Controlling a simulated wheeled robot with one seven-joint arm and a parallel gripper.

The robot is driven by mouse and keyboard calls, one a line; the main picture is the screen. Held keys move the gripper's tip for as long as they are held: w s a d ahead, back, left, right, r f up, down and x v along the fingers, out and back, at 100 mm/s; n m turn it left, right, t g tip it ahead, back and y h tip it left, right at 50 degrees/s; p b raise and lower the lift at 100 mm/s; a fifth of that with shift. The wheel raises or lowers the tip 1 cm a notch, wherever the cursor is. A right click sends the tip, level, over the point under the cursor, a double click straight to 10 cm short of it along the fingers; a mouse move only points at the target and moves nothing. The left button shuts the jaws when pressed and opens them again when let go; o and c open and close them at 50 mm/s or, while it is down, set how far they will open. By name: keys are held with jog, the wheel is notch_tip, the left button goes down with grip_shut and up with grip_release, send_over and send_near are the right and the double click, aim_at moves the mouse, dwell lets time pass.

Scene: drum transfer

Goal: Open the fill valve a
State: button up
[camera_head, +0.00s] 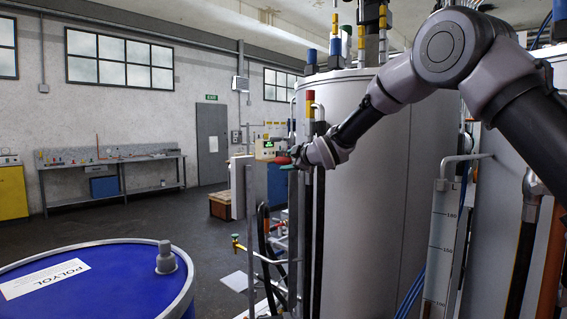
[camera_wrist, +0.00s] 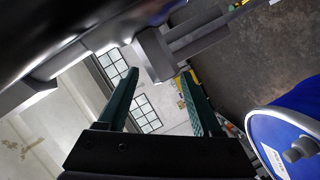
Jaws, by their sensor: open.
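No valve in view carries a readable "a" label, so I cannot tell which one is fill valve a. A small valve with a yellow handle (camera_head: 236,240) sits on a thin pipe low at the left of the large grey tank (camera_head: 362,180). My gripper (camera_head: 284,164) is stretched out to the left in front of the tank, higher than this small valve and apart from it. A small red part shows beside its fingertips; I cannot tell whether they touch.
A blue POLYOL drum (camera_head: 110,290) with a grey cap stands at the lower left; it also shows in the wrist view (camera_wrist: 262,125). Vertical pipes and hoses (camera_head: 308,190) run close to the tank's left side.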

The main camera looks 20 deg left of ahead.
aim_at(284, 161)
jog(key=shift+x, duration=2.05)
grip_shut()
